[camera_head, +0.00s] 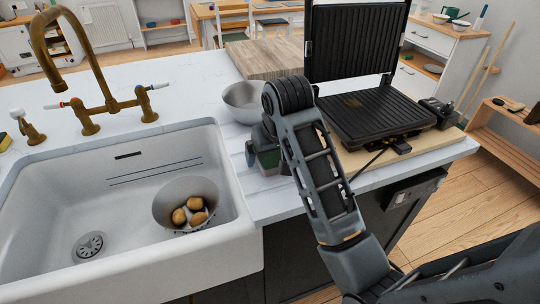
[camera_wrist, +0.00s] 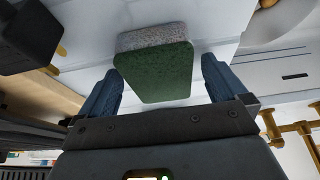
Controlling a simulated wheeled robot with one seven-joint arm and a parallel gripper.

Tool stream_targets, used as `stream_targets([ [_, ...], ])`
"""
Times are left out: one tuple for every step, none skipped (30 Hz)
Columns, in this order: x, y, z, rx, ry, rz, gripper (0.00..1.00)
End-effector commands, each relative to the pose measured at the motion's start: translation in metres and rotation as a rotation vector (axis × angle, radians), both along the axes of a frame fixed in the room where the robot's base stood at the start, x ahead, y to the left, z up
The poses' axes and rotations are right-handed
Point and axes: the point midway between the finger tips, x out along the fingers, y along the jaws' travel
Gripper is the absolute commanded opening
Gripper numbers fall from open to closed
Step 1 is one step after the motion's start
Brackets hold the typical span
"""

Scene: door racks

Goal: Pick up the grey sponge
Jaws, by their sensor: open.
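The grey sponge (camera_wrist: 155,70) shows in the wrist view as a block with a speckled grey edge and a dark green face. It lies on the white counter. My gripper (camera_wrist: 161,66) is open, with one blue finger on each side of the sponge in the picture. A gap shows on both sides, and the fingers do not visibly touch it. How far the fingertips reach down beside it is hard to tell. In the head view my gripper (camera_head: 264,158) is low over the counter between sink and grill, and my arm hides most of that spot.
A metal bowl (camera_head: 240,106) stands just behind my gripper. An open black contact grill (camera_head: 372,118) stands close on the right. The sink (camera_head: 55,190) on the left holds a colander (camera_head: 167,203) with potatoes. A brass tap (camera_head: 92,75) rises behind it.

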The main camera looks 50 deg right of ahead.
Motion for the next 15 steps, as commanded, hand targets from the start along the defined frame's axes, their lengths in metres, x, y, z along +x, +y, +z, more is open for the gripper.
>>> stream_targets([
  [0.0, 0.0, -0.0002, 0.0, 0.0, 0.0, 0.99],
  [0.0, 0.0, -0.0003, 0.0, 0.0, 0.0, 0.99],
  [0.0, 0.0, -0.0003, 0.0, 0.0, 0.0, 0.99],
  [0.0, 0.0, -0.0003, 0.0, 0.0, 0.0, 0.99],
  [-0.0001, 0.0, -0.0004, 0.0, 0.0, 0.0, 0.98],
  [0.0, 0.0, -0.0003, 0.0, 0.0, 0.0, 0.94],
  [0.0, 0.0, -0.0003, 0.0, 0.0, 0.0, 0.91],
  [0.0, 0.0, -0.0003, 0.0, 0.0, 0.0, 0.88],
  [-0.0001, 0.0, -0.0004, 0.0, 0.0, 0.0, 0.85],
  [-0.0001, 0.0, -0.0004, 0.0, 0.0, 0.0, 0.82],
  [-0.0001, 0.0, -0.0004, 0.0, 0.0, 0.0, 0.79],
  [-0.0001, 0.0, -0.0004, 0.0, 0.0, 0.0, 0.75],
  [-0.0001, 0.0, -0.0004, 0.0, 0.0, 0.0, 0.72],
  [0.0, 0.0, -0.0002, 0.0, 0.0, 0.0, 0.69],
  [-0.0001, 0.0001, -0.0003, 0.0, 0.0, 0.0, 0.65],
])
